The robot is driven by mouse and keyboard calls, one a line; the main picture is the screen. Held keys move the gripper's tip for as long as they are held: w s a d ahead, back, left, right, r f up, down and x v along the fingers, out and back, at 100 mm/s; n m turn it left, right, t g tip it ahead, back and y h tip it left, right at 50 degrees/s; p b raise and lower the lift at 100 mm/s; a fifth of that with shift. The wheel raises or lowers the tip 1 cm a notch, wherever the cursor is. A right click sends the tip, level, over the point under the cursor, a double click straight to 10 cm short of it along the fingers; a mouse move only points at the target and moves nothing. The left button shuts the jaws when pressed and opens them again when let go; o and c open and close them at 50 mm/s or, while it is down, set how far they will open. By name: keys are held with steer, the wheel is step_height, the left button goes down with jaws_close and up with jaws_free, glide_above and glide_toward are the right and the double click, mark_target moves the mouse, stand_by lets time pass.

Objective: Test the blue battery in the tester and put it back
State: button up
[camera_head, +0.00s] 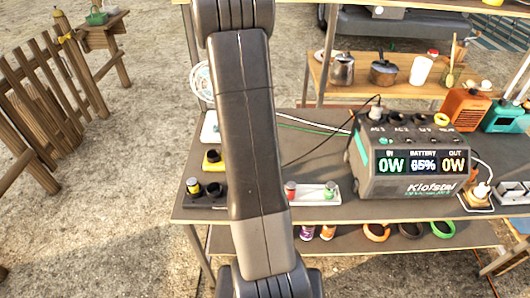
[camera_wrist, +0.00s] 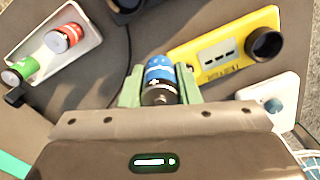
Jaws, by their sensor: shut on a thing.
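My gripper (camera_wrist: 159,88) shows in the wrist view with its two green fingers shut on the blue battery (camera_wrist: 159,72). The battery has a blue sleeve and a dark end facing the camera. I cannot tell if it touches the surface below. The yellow tester (camera_wrist: 205,58), with a pale display panel and a round black cup (camera_wrist: 265,43), lies just right of the gripper, apart from it. The tester also shows in the head view (camera_head: 212,163), left of my arm. My arm hides the gripper and blue battery there.
A white tray (camera_head: 333,199) holds a red battery (camera_wrist: 63,38) and a green battery (camera_wrist: 20,70). A large power station (camera_head: 390,180) fills the right. A white device (camera_wrist: 250,94) lies beside the tester.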

steer(key=p, duration=0.2)
glide_toward(212, 150)
steer(key=s, duration=0.2)
steer(key=shift+s+d+f, duration=0.1)
steer(key=shift+d+f, duration=0.25)
steer(key=shift+d, duration=0.05)
steer(key=shift+f, duration=0.1)
steer(key=shift+f+b, duration=1.6)
steer(key=shift+f, duration=0.55)
steer(key=shift+f, duration=0.1)
steer(key=shift+f+b, duration=0.65)
steer(key=shift+f, duration=0.15)
steer(key=shift+s+f, duration=0.1)
steer(key=shift+f, duration=0.1)
